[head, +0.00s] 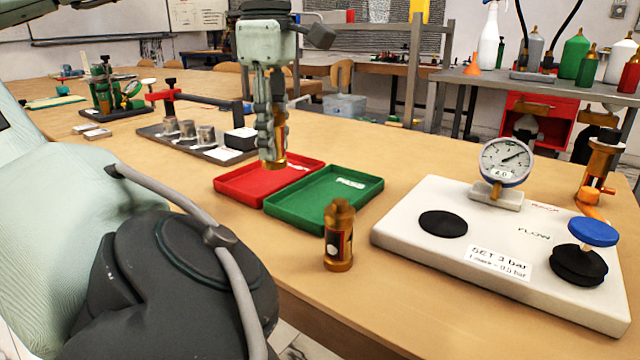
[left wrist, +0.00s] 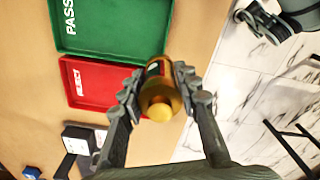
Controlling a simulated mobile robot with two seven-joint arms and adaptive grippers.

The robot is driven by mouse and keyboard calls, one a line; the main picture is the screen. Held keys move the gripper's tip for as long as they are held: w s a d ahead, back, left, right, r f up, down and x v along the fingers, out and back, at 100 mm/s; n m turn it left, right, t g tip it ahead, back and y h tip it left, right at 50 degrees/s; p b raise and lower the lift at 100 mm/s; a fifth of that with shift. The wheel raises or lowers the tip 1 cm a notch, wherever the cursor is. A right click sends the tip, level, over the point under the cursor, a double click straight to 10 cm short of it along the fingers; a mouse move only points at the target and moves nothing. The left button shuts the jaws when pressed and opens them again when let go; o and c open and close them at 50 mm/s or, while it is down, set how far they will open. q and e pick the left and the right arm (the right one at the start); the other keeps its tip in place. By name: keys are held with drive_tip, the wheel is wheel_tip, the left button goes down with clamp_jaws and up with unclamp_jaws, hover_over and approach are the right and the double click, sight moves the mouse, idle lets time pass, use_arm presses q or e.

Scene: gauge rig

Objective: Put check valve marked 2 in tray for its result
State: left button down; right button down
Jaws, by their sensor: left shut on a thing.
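My left gripper (head: 271,140) points down and is shut on a brass check valve (head: 279,135), held upright. In the head view the valve's lower end overlaps the red tray (head: 228,191); its height above it is hard to judge. In the left wrist view the fingers (left wrist: 157,92) grip both sides of the valve (left wrist: 160,104), which overlaps the red REJECT tray (left wrist: 84,98) and the corner of the green PASS tray (left wrist: 108,53). A second brass check valve (head: 339,236) stands upright on the table in front of the green tray (head: 318,219). I cannot read a number on either valve. My right gripper is not in view.
A white test rig (head: 425,240) with a dial gauge (head: 505,162), a blue knob (head: 593,232) and black pads stands at the right. A grey rack with metal cups (head: 188,130) lies behind the trays at the left. Both trays look empty.

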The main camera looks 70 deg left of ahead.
use_arm(q)
drive_tip(key=w+f, duration=0.1)
drive_tip(key=w, duration=0.1)
drive_tip(key=w+f, duration=0.1)
drive_tip(key=w, duration=0.1)
drive_tip(key=w+f, duration=0.2)
drive_tip(key=w, duration=0.1)
drive_tip(key=shift+a+f, duration=0.1)
wheel_tip(320, 180, down, 3)
drive_tip(key=shift+f+b, duration=0.15)
drive_tip(key=shift+b, duration=0.3)
drive_tip(key=shift+f, duration=0.3)
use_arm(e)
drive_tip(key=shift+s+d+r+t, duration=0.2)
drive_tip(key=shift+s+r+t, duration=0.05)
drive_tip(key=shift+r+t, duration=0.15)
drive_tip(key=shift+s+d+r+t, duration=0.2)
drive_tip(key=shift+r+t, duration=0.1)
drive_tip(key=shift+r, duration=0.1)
use_arm(q)
drive_tip(key=shift+f, duration=0.1)
drive_tip(key=shift+f, duration=0.15)
drive_tip(key=c, duration=1.1)
unclamp_jaws()
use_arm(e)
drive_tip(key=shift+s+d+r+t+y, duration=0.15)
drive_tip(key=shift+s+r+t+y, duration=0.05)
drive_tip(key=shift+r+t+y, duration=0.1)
